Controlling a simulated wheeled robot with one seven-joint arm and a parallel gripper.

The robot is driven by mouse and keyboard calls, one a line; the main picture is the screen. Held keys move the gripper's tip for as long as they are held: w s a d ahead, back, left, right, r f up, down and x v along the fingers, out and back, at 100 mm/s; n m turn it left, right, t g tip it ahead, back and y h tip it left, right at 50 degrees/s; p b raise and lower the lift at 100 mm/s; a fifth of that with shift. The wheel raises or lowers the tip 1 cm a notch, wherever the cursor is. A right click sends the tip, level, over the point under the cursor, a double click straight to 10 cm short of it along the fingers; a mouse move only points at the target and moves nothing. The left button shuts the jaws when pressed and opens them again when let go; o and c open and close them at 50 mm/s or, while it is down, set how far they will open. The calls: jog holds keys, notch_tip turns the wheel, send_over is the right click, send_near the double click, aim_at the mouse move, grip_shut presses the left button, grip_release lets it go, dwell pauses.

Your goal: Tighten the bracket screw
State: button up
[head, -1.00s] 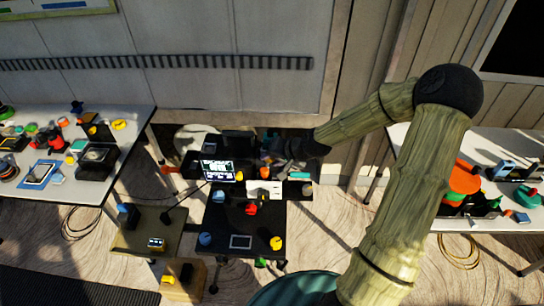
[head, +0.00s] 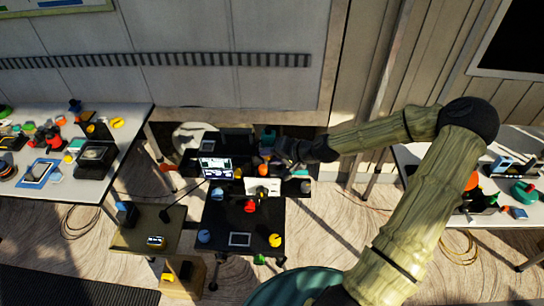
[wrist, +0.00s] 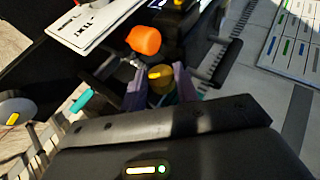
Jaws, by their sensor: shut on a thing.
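My gripper (wrist: 160,88) has its purple fingers closed around a yellow-topped knob (wrist: 160,76) in the wrist view. An orange knob (wrist: 144,40) with a short metal shank stands just beyond the fingers, apart from them. I cannot tell which knob is the bracket screw. Dark bars run on both sides of the fingers. In the head view, my dark gripper (head: 285,154) is over the back right of the black cart (head: 222,218). The orange knob (head: 264,169) shows just left of it there. The held knob is hidden in that view.
A lit screen (head: 216,168) stands left of my gripper, and a white panel (head: 263,187) lies in front. Red, blue and yellow items sit on the cart. Cluttered tables flank it at left (head: 128,134) and right (head: 490,219). The wall is close behind.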

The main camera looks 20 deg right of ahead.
jog(key=o, duration=1)
jog(key=shift+f, duration=0.1)
jog(key=shift+a, duration=0.1)
jog(key=shift+w+a+r+n+g+h+b, duration=0.1)
jog(key=shift+n+g+h+b, duration=0.2)
jog(key=shift+h, duration=0.5)
jog(key=shift+w+a+r+n+g+h+b, duration=0.1)
jog(key=shift+g+h+b, duration=0.25)
jog(key=shift+h, duration=0.45)
jog(key=shift+a+n+g+h+b, duration=0.25)
jog(key=shift+g+h+b, duration=0.2)
jog(key=shift+h+b, duration=0.5)
jog(key=shift+d+h, duration=0.1)
jog(key=shift+h, duration=0.15)
jog(key=shift+h+b, duration=0.4)
jog(key=shift+b, duration=0.3)
jog(key=shift+w+a+n+g+h+b, duration=0.1)
jog(key=shift+a+n+g+h+b, duration=0.25)
jog(key=shift+h+b, duration=0.6)
